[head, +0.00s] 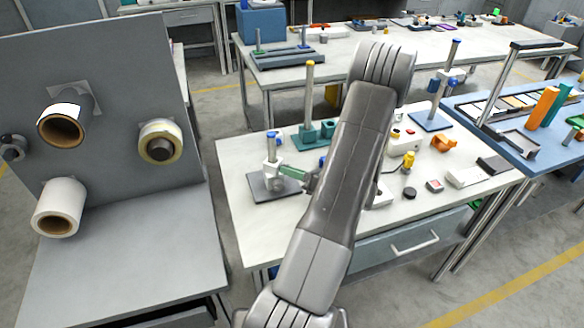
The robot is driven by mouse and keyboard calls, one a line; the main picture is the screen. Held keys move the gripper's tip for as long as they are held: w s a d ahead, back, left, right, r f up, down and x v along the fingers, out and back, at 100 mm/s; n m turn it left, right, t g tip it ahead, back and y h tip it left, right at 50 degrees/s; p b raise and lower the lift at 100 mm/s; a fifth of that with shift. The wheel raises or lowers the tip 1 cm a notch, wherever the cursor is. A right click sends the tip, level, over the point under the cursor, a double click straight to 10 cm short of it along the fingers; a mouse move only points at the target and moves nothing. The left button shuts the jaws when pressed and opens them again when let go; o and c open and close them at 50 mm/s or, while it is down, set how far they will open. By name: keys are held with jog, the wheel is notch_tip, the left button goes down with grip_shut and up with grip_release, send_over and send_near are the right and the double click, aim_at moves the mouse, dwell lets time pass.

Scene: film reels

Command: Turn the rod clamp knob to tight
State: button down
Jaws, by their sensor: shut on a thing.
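A small stand with a dark square base plate (263,188) is on the left part of the near white table. Its short upright rod (271,148) has a blue top. A rod clamp (272,167) with light parts sits on the rod, and a green bar (292,172) sticks out from it to the right. My gripper (310,182) is at the right side of the clamp, at the end of the green bar. It is shut on the clamp's knob, which is too small and covered to see clearly. My forearm hides part of the gripper.
Behind stands a teal base with a tall yellow-topped rod (309,90). A grey panel with reels (90,120) stands at left. The table's front left is clear.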

dwell(0.5)
jog(key=c, duration=1.5)
grip_release()
jog(key=b+v, duration=0.1)
jog(key=v, duration=1.2)
jog(key=shift+s+d+b, duration=0.2)
jog(key=shift+d+b, duration=0.15)
jog(key=shift+b, duration=0.05)
jog(key=p+x, duration=0.1)
jog(key=x, duration=1.3)
jog(key=shift+d+p, duration=0.1)
jog(key=shift+p, duration=0.3)
